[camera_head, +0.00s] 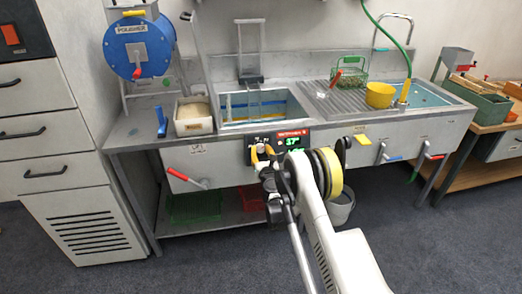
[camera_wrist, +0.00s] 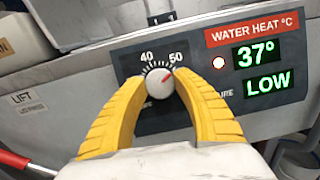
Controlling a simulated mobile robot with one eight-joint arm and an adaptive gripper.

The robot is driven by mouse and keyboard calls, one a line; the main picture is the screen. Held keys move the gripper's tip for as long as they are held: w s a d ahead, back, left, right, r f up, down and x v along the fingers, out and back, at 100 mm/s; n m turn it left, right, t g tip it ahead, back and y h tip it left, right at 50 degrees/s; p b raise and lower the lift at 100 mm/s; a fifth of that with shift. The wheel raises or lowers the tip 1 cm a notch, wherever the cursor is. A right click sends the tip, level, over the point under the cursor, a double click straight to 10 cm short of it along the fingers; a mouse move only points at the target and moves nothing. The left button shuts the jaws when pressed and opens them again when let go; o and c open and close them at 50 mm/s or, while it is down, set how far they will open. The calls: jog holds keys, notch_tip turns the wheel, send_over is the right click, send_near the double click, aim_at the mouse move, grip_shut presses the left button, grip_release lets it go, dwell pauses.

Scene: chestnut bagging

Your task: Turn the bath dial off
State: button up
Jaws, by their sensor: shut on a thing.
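The bath dial (camera_wrist: 158,84) is a white round knob with a red pointer mark, on a black control panel (camera_wrist: 128,64) at the front of the sink bench. Its red mark points up and right, towards the printed 50. The panel's display (camera_wrist: 262,68) reads 37° and LOW in green under a red WATER HEAT °C label. My gripper (camera_wrist: 160,82) has its two yellow fingers closed around the dial, one on each side. In the head view my gripper (camera_head: 263,158) is at the panel's left part and hides much of the dial.
A red-handled lever (camera_head: 184,178) sticks out of the bench front at left. More coloured levers (camera_head: 388,157) are at right. The water basin (camera_head: 262,105) is above the panel. A grey bucket (camera_head: 341,208) stands below, behind my arm.

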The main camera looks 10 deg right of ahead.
jog(key=shift+c, duration=1.2)
